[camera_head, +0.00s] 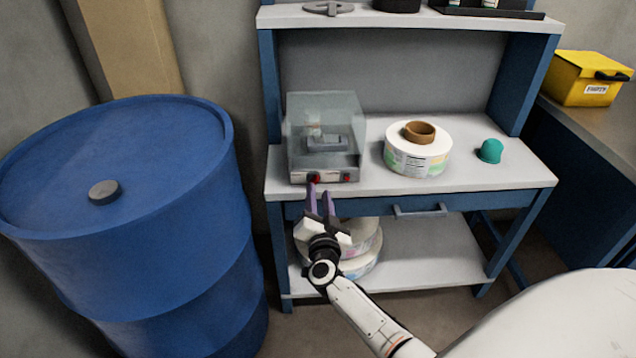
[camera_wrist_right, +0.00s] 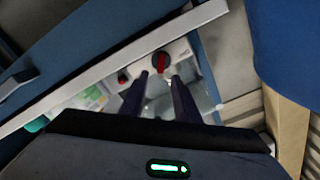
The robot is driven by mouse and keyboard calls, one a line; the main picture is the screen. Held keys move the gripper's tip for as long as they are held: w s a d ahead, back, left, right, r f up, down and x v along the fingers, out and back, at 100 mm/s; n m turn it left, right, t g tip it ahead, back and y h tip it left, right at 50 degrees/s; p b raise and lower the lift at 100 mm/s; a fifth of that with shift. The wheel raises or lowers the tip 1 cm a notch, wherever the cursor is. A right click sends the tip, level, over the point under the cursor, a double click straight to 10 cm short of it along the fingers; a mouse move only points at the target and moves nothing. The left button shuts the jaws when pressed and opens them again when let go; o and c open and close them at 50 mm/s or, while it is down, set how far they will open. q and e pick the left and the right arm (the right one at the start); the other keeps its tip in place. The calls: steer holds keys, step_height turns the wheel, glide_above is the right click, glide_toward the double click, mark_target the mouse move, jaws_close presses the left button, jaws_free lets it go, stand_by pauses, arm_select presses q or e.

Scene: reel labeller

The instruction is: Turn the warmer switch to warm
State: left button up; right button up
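The warmer (camera_head: 325,130) is a box with a clear cover on the left of the bench top. Its front panel has a red and black switch (camera_head: 313,178) on the left and a second red control (camera_head: 346,177) on the right. My right gripper (camera_head: 319,190) is in front of the left switch, its two dark fingers apart and empty. In the right wrist view the switch (camera_wrist_right: 160,62) shows just beyond and between the fingertips (camera_wrist_right: 159,77), and the smaller red control (camera_wrist_right: 123,76) lies to the left. I cannot tell whether the fingers touch the switch. My left gripper is not in view.
A label reel (camera_head: 418,160) and a teal dome (camera_head: 490,151) stand on the bench (camera_head: 460,184) right of the warmer. A drawer handle (camera_head: 420,211) juts out below. A big blue drum (camera_head: 150,220) stands close on the left. A yellow box (camera_head: 588,80) is at far right.

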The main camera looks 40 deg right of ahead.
steer(key=v, duration=0.5)
steer(key=shift+p, duration=0.3)
steer(key=s+a+f+n+y, duration=0.3)
steer(key=s+a+n+y, duration=0.2)
steer(key=a, duration=0.3)
steer(key=s+a+f+n+y, duration=0.3)
steer(key=s+a+n+y, duration=0.2)
steer(key=a+n+y, duration=0.15)
steer(key=s+a+f+n+g, duration=0.2)
steer(key=s+f+g, duration=0.1)
steer(key=s, duration=0.5)
steer(key=s+a+f+n+g, duration=0.2)
steer(key=s+a+f+g, duration=0.1)
steer(key=s, duration=0.5)
steer(key=shift+s+a+f+g, duration=0.25)
steer(key=shift+s+f+g, duration=0.15)
steer(key=shift+f, duration=0.1)
steer(key=shift+d, duration=0.1)
